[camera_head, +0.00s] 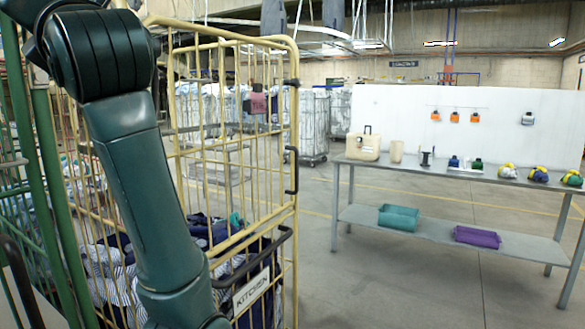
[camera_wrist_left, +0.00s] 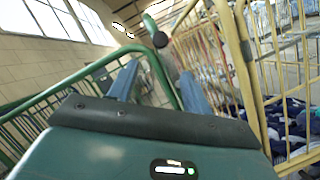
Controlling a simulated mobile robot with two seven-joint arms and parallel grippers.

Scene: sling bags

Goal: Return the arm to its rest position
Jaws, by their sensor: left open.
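My left arm (camera_head: 153,190) rises through the left of the head view, in front of a yellow cage cart. Its gripper is out of that view. In the left wrist view my left gripper (camera_wrist_left: 158,86) shows two blue-grey fingers spread apart, with nothing held between them. A green rail passes behind the fingers there, and the yellow cart bars stand to their right. I cannot tell the exact gap between the gripper and the rail. My right gripper is not in view.
The yellow cage cart (camera_head: 296,120) holds cloth and bears a "KITCHEN" sign (camera_head: 252,292). Green cart posts (camera_head: 48,165) stand close at the left. A grey table (camera_head: 430,173) with several small items stands at right, with a teal bin (camera_head: 398,218) and purple bin (camera_head: 477,237) below. The middle floor is clear.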

